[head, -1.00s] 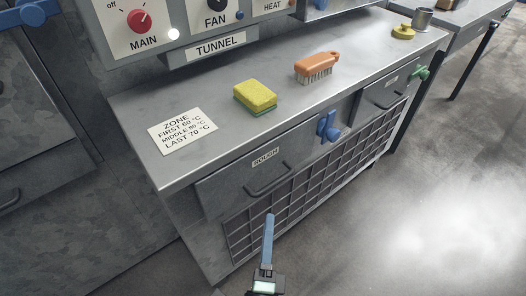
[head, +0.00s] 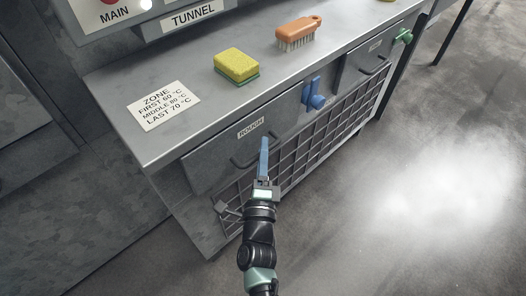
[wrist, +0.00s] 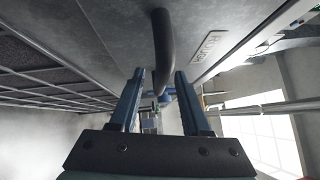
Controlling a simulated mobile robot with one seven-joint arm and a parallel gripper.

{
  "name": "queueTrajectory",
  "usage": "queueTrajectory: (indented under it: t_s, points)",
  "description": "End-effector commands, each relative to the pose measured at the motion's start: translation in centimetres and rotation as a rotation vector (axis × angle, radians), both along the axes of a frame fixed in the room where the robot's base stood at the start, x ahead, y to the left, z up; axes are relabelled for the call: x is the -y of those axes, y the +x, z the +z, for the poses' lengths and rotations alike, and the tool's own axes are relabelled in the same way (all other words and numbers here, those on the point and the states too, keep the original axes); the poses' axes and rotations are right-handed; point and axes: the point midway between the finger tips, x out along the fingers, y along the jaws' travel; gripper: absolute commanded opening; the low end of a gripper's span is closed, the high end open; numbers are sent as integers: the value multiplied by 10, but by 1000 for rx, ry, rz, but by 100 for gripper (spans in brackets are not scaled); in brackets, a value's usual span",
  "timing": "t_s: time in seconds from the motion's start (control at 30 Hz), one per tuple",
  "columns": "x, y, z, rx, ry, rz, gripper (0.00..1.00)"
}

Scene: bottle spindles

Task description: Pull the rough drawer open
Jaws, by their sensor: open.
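The rough drawer (head: 203,166) is a grey metal front with a "ROUGH" label (head: 251,127), and it looks shut in the cabinet. Its dark bar handle (head: 241,162) is below the label. My gripper (head: 264,141) is at the handle's right part in the head view, with its blue fingers hiding some of it. In the wrist view my gripper (wrist: 160,74) is open, two blue fingers apart. The dark handle (wrist: 164,45) runs from the top down into the gap between the fingertips. I cannot tell how deep it sits between them.
A blue latch-like handle (head: 315,95) sits right of the drawer, with another drawer (head: 368,62) beyond. A grille (head: 300,150) is below. A yellow sponge (head: 236,66) and an orange brush (head: 297,33) lie on the counter (head: 190,80). Open floor (head: 420,190) is at the right.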

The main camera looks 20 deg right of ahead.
Motion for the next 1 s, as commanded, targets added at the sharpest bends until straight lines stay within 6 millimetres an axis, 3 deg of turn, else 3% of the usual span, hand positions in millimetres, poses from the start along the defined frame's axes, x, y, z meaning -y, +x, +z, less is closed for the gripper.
queueTrajectory:
  t_s: [0.37,0.6,0.63,1.0]
  points:
    - [2,4,1,0,0,0,45]
    - [2,4,1,0,0,0,2]
    - [2,4,1,0,0,0,0]
    - [2,4,1,0,0,0,0]
